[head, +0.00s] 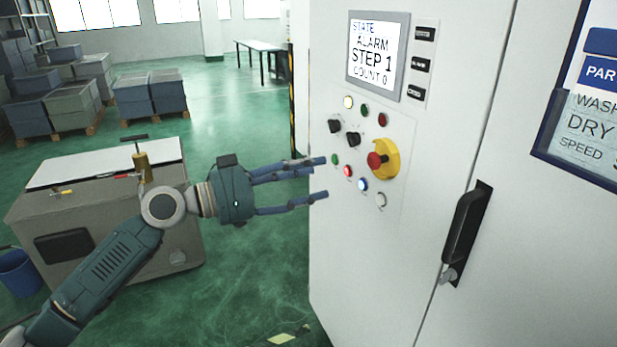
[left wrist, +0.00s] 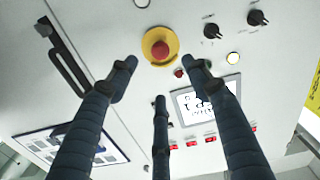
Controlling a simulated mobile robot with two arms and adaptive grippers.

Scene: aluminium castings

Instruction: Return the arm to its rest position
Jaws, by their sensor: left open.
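My left gripper (head: 316,177) reaches in from the left in the head view, open and empty, with its fingers pointing at the control panel of a white cabinet (head: 350,270). Its three dark fingers also show in the left wrist view (left wrist: 160,85). The fingertips are close to the panel's lower left buttons; I cannot tell whether they touch. The panel carries a red emergency stop (head: 378,161) on a yellow base, two black selector knobs and several coloured buttons, some lit. The screen (head: 376,50) reads ALARM, STEP 1, COUNT 0. My right gripper is not in view.
A black door handle (head: 466,232) with a key sticks out from the cabinet. A grey bench (head: 110,235) with a T-handled tool stands behind my left arm. A blue bin (head: 20,272) is at far left. Stacked crates (head: 70,107) stand behind. Green floor between is clear.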

